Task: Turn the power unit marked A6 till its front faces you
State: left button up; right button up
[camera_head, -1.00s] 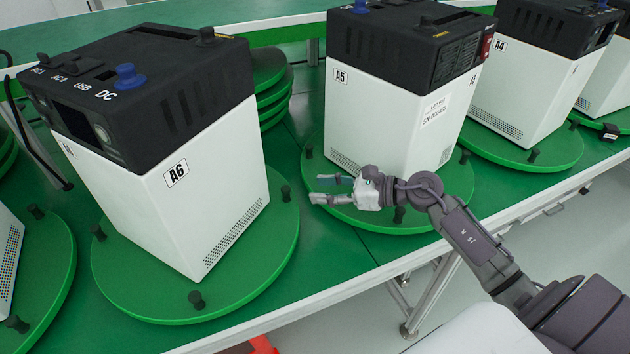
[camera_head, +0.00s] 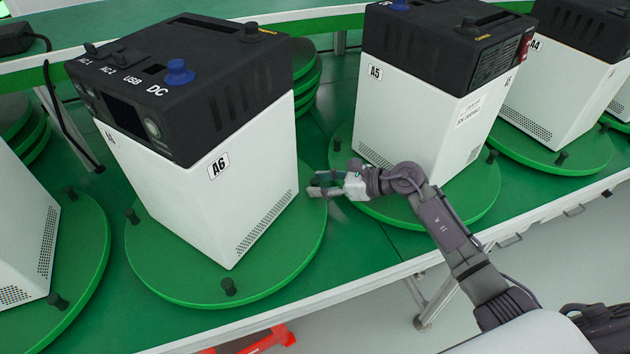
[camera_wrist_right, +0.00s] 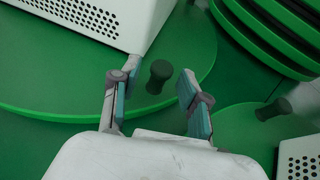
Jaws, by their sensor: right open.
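The power unit A6 (camera_head: 250,195) is a white box with a black top, standing on a round green turntable (camera_head: 180,272). Its front, with a display and round knobs, faces lower left in the head view; the side with the A6 label and a vent faces lower right. Dark pegs (camera_head: 228,286) stand on the turntable rim. My right gripper (camera_head: 318,186) is open at the turntable's right edge. In the right wrist view, one peg (camera_wrist_right: 158,76) stands between its open fingers, with a gap to each. My left gripper is not in view.
Unit A5 (camera_head: 410,120) stands on its own turntable (camera_head: 440,212) just right of my gripper, and A4 (camera_head: 550,95) is beyond it. Another white unit (camera_head: 25,235) stands at the left. Stacked green discs (camera_head: 308,75) are behind A6. A red object (camera_head: 265,340) lies below the table edge.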

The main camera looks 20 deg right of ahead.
jog(key=shift+x, duration=0.95)
grip_shut()
